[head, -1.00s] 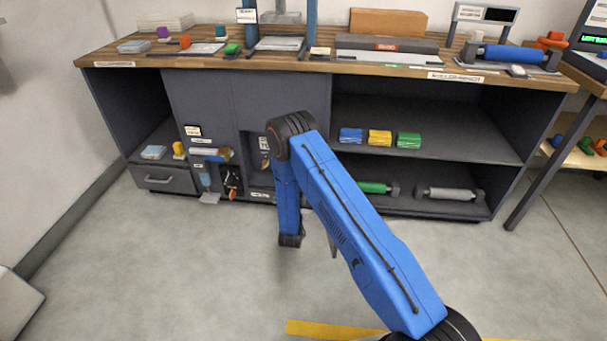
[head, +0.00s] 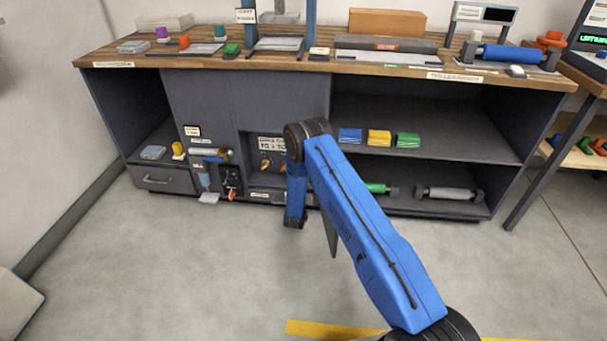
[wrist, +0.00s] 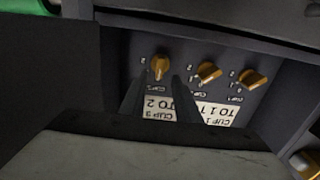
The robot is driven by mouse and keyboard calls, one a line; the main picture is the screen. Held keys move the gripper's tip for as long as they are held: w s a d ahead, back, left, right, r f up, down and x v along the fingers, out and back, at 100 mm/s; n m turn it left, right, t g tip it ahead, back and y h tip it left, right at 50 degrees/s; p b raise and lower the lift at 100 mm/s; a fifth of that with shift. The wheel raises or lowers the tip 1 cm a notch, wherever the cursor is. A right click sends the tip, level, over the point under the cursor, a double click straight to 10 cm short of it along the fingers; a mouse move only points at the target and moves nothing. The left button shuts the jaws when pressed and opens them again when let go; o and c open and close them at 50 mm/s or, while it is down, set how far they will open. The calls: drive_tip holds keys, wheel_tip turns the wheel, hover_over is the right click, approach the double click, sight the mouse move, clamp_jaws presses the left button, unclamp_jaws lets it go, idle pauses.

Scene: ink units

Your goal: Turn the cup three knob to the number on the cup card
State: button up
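In the wrist view, turned upside down, three brass knobs sit in a row on a dark recessed panel. The cup three knob (wrist: 160,67) is leftmost, with its ridge roughly upright in the picture. The cup two knob (wrist: 208,73) and cup one knob (wrist: 252,78) are to its right. The white cup card (wrist: 161,108) shows "CUP 3 TO 2"; a finger covers part of its text. My gripper (wrist: 159,80) is open, its fingertips apart on either side just below the cup three knob, holding nothing. In the head view my arm hides the gripper.
The knobs sit in a cabinet bay under the wooden bench (head: 130,72). Left of it is a niche with a small dispenser (head: 231,183). Right of it, a shelf holds blue, yellow (head: 379,138) and green blocks. The floor in front is clear.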

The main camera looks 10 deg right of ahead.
drive_tip(key=shift+x, duration=2.7)
clamp_jaws()
